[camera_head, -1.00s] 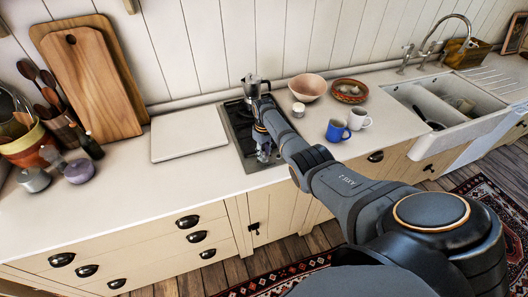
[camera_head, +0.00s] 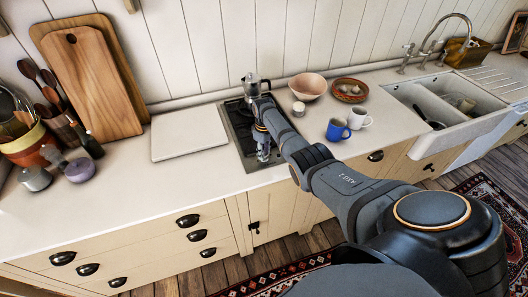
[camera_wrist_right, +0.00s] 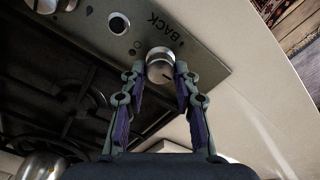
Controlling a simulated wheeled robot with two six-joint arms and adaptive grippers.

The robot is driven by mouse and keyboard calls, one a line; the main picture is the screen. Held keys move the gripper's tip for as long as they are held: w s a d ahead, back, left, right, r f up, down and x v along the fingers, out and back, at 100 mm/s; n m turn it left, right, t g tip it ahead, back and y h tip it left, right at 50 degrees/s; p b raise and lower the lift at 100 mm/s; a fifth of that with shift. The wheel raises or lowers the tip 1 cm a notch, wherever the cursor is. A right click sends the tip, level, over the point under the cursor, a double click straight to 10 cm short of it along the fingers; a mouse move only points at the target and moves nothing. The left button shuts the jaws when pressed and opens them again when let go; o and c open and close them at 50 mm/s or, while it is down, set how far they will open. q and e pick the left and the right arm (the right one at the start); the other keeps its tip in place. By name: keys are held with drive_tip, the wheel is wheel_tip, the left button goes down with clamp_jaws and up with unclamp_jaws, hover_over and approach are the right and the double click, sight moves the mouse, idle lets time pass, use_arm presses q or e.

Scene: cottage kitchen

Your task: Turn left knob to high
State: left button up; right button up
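The left knob (camera_wrist_right: 160,65) is a round silver knob with a dark mark on its face. It sits at the end of the hob's control strip, beside the upside-down word BACK in the right wrist view. My right gripper (camera_wrist_right: 160,72) has a fingertip on each side of the knob, and they appear to touch it. In the head view my right gripper (camera_head: 263,154) points down at the hob's front edge, and its fingers hide the knob. A second silver knob (camera_wrist_right: 42,4) is cut off at the top of the wrist view. My left gripper is not in view.
The black hob (camera_head: 240,130) carries a moka pot (camera_head: 251,86). A white board (camera_head: 190,133) lies to its left. A small white pot (camera_head: 298,109), a blue mug (camera_head: 337,130) and a white mug (camera_head: 359,118) stand to its right. The front worktop at left is clear.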

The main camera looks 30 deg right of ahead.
drive_tip(key=o, duration=0.4)
drive_tip(key=shift+c, duration=0.2)
wheel_tip(320, 180, up, 12)
idle(0.5)
